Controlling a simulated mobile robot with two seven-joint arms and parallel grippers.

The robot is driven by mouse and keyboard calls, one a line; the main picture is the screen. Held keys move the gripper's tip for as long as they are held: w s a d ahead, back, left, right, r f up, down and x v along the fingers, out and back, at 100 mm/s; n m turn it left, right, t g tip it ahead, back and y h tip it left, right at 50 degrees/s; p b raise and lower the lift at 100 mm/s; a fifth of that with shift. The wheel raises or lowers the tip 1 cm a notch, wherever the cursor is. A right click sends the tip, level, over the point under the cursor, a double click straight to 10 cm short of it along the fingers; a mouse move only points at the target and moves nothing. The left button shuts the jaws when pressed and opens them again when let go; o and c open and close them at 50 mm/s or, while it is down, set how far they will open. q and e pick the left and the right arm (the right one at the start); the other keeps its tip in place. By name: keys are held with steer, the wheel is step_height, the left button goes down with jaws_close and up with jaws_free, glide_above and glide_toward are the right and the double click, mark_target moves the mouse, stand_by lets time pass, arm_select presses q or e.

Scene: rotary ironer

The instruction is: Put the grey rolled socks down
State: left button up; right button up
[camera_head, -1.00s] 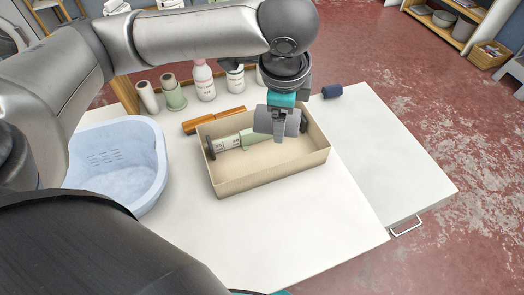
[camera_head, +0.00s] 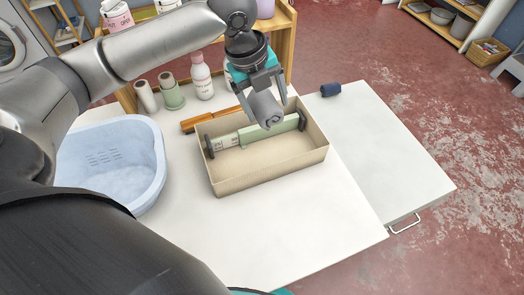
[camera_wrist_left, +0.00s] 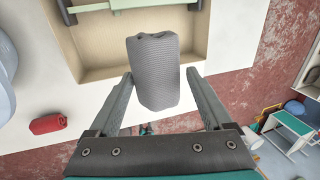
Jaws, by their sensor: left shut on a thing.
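The grey rolled socks (camera_head: 265,108) are held by my left gripper (camera_head: 268,96) above the back part of a beige tray (camera_head: 268,181). In the left wrist view the ribbed grey roll (camera_wrist_left: 153,72) sits between the two fingers of my left gripper (camera_wrist_left: 160,88), which is shut on it. The roll appears apart from the tray floor.
A pale green bar with dark ends (camera_head: 265,133) lies in the tray; its front floor is bare. A blue basin (camera_head: 110,165) stands left. Bottles (camera_head: 201,75) stand behind. A navy roll (camera_head: 331,90) lies right. A red roll (camera_wrist_left: 47,124) shows in the wrist view.

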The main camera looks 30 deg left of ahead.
arm_select(q)
step_height(320, 180, down, 15)
steer(key=b, duration=0.4)
steer(key=shift+f, duration=0.1)
step_height(320, 180, down, 4)
steer(key=shift+s+r+b, duration=0.1)
steer(key=shift+r+b, duration=0.1)
steer(key=shift+b, duration=0.4)
steer(key=shift+f, duration=0.25)
steer(key=shift+r, duration=0.1)
arm_select(e)
steer(key=f, duration=0.1)
steer(key=w+d+f, duration=0.1)
steer(key=f, duration=0.1)
steer(key=w+f, duration=0.1)
steer(key=f, duration=0.1)
steer(key=shift+w+d+f, duration=0.1)
steer(key=shift+d+f, duration=0.05)
steer(key=shift+d, duration=0.2)
arm_select(q)
steer(key=o, duration=1)
steer(key=shift+o, duration=0.6)
arm_select(e)
steer(key=shift+a, duration=0.2)
